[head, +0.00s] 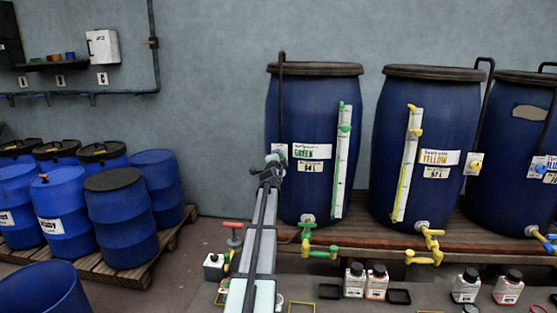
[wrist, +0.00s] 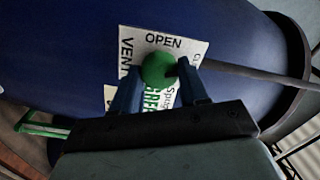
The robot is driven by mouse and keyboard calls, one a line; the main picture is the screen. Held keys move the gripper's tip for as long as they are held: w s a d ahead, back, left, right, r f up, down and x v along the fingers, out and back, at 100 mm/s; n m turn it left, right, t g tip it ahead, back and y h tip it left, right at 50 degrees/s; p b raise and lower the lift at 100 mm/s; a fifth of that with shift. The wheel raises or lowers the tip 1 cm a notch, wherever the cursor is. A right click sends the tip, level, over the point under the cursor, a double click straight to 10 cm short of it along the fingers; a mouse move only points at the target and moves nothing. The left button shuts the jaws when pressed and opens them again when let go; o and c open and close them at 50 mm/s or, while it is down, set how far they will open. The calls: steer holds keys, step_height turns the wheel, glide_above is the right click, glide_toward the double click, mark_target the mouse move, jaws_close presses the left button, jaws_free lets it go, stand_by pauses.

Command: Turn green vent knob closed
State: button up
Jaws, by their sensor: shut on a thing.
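The green vent knob (wrist: 158,70) is a round green ball in front of a white plate (wrist: 188,47) on the blue vat. The plate reads VENT and OPEN; its right-hand word is mostly hidden. My gripper (wrist: 159,74) has its two blue fingers on either side of the knob, shut on it. Where the knob points cannot be told. In the head view my gripper (head: 272,168) is at the left front of the green-labelled vat (head: 308,105) and hides the knob.
A dark rod (wrist: 250,72) runs close to the right finger. The green sight gauge (head: 342,160) stands right of my arm, and a green tap (head: 318,252) is below. The yellow-labelled vat (head: 440,110) is to the right. Bottles (head: 354,281) stand in front.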

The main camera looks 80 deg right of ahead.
steer(key=shift+m, duration=2.2)
steer(key=o, duration=1.1)
steer(key=shift+c, duration=0.2)
steer(key=a, duration=1.3)
steer(key=shift+a, duration=0.4)
